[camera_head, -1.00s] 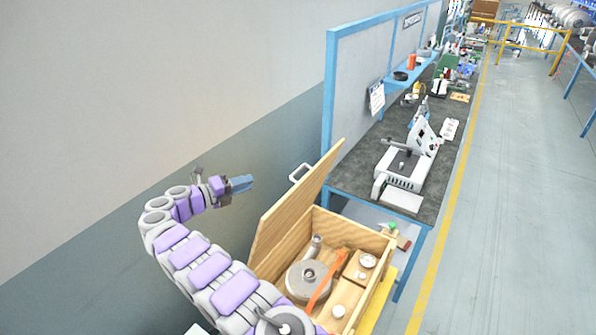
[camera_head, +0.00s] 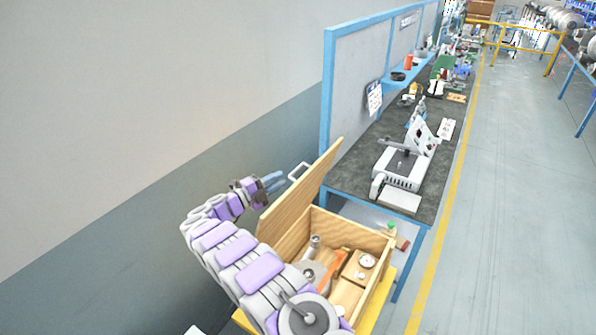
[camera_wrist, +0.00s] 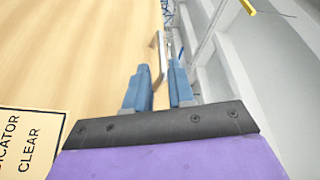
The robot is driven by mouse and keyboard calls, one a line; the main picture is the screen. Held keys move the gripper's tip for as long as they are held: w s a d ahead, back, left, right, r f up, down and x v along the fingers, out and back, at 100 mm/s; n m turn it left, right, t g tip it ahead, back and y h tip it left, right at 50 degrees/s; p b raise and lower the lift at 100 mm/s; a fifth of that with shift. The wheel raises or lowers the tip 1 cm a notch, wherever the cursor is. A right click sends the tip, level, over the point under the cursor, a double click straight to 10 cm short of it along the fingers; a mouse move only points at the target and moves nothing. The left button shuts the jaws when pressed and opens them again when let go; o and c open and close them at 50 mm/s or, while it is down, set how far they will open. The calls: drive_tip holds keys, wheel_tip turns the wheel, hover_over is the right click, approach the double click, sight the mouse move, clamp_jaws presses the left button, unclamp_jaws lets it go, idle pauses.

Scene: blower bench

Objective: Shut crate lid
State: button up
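The wooden crate (camera_head: 378,268) stands with its lid (camera_head: 300,190) raised and tilted back toward the wall. A light handle (camera_head: 299,171) sticks out from the outer side of the lid near its top; it also shows in the wrist view (camera_wrist: 158,55). My gripper (camera_head: 275,180) is behind the lid, on its outer side, close to the handle. In the wrist view my gripper (camera_wrist: 163,85) has its two blue fingers apart, with the handle ahead of and between them. Whether a finger touches the handle I cannot tell. The lid's wooden face (camera_wrist: 80,50) fills the wrist view's left.
The crate holds a round metal blower part (camera_head: 313,272), an orange strip (camera_head: 331,268) and a gauge block (camera_head: 362,266). The workbench (camera_head: 350,166) with its blue frame stands just beyond. The wall (camera_head: 150,120) is to the left; the aisle floor (camera_head: 500,200) is clear.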

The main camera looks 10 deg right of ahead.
sight(294, 171)
drive_tip(key=x, duration=0.7)
drive_tip(key=shift+w+d+r, duration=0.1)
drive_tip(key=shift+w+d, duration=0.1)
drive_tip(key=shift+d, duration=0.1)
drive_tip(key=shift+w+d, duration=0.1)
drive_tip(key=shift+d, duration=0.45)
drive_tip(key=shift+a, duration=0.35)
drive_tip(key=shift+c, duration=0.2)
drive_tip(key=shift+a, duration=0.2)
drive_tip(key=shift+c, duration=0.8)
clamp_jaws()
drive_tip(key=shift+d, duration=0.1)
